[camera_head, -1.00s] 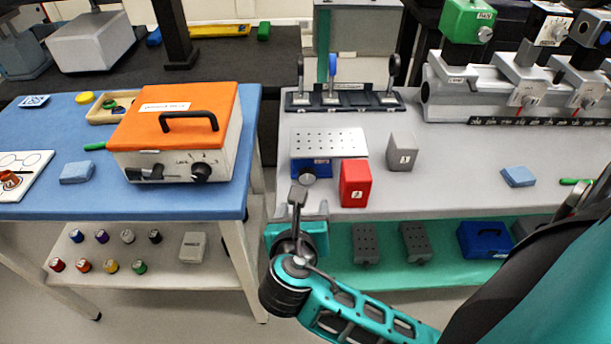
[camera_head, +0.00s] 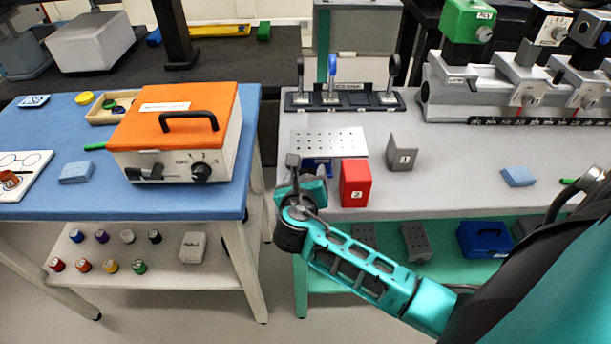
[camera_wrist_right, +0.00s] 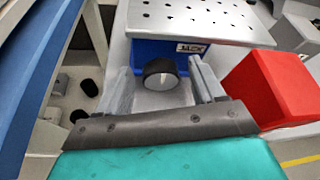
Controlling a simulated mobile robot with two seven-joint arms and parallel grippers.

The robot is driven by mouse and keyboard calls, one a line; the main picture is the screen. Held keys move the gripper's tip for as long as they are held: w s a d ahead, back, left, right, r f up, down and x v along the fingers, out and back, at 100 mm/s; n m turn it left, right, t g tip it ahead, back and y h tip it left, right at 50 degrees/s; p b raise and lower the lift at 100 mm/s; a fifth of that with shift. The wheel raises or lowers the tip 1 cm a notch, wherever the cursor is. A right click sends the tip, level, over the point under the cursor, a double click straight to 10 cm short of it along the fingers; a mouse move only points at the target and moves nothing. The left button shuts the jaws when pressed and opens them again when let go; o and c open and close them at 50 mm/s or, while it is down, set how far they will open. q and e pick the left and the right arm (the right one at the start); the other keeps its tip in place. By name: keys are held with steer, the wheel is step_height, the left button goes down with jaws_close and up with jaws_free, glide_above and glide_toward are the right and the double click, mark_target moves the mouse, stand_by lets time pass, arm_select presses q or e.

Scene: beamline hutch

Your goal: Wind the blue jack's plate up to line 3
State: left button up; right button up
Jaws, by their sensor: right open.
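The blue jack (camera_wrist_right: 140,48) stands at the left front of the grey bench. Its perforated metal plate (camera_head: 328,142) looks level and sits low over the blue body. In the right wrist view the black knob (camera_wrist_right: 160,73) with a pale pointer mark faces me. My right gripper (camera_wrist_right: 162,84) is open, with one finger on each side of the knob; I cannot tell whether they touch it. In the head view this gripper (camera_head: 312,186) hides the knob and most of the jack's body. No numbered height lines are readable. My left gripper is not in view.
A red block marked 2 (camera_head: 355,184) stands just right of the jack, close to my right finger. A grey block marked 1 (camera_head: 401,152) stands behind it. A rack (camera_head: 343,101) is at the back. A blue table (camera_head: 60,205) is left, across a gap.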

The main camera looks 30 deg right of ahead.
steer(key=shift+w+d+f, duration=0.1)
steer(key=shift+w, duration=0.05)
steer(key=c, duration=1.1)
